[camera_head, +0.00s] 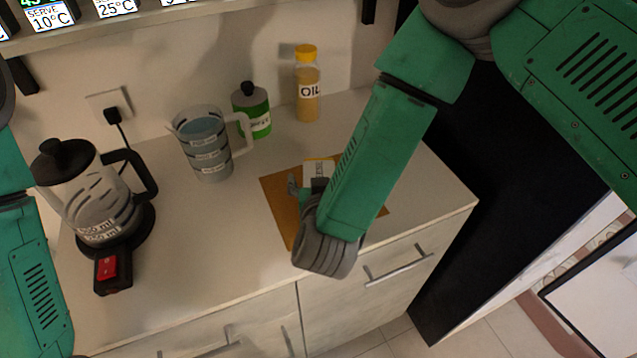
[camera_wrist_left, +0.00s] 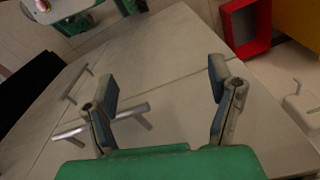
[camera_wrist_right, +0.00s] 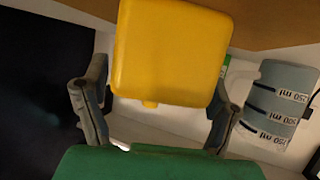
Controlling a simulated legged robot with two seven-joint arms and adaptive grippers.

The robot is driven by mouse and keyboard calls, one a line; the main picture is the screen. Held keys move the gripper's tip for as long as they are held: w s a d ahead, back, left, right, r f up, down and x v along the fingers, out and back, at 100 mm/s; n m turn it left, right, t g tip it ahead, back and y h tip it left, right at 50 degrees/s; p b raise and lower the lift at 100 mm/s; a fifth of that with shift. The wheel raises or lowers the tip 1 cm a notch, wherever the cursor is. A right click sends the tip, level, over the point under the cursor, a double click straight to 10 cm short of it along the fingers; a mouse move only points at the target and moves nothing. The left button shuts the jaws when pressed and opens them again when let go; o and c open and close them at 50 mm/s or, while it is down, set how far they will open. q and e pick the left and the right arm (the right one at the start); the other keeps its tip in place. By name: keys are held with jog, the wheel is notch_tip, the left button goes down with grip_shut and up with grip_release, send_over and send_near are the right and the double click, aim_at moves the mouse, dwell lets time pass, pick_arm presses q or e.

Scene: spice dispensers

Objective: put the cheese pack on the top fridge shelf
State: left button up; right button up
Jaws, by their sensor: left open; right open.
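The cheese pack (camera_head: 318,170), a small upright block with yellow and a white label, stands on a brown board (camera_head: 275,195) on the counter, partly hidden by my right arm. In the right wrist view a yellow rounded block, apparently the pack (camera_wrist_right: 170,52), shows between the spread fingers of my right gripper (camera_wrist_right: 158,105). It is open; finger contact cannot be told. In the head view its fingers (camera_head: 299,190) are mostly hidden beside the pack. My left gripper (camera_wrist_left: 163,95) is open and empty before the drawer fronts. A tall black body at right (camera_head: 480,180) may be the fridge; no shelf shows.
On the counter stand a kettle (camera_head: 90,200), a measuring jug (camera_head: 205,145), a green bottle (camera_head: 252,110) and an oil bottle (camera_head: 307,85). Drawer handles (camera_head: 400,265) stick out in front. A red open box (camera_wrist_left: 245,28) shows in the left wrist view.

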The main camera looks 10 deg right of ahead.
jog(key=shift+w+d+f, duration=0.1)
jog(key=shift+w+f, duration=0.15)
jog(key=shift+w, duration=0.4)
jog(key=shift+s, duration=0.15)
jog(key=c, duration=1.5)
jog(key=shift+o, duration=0.2)
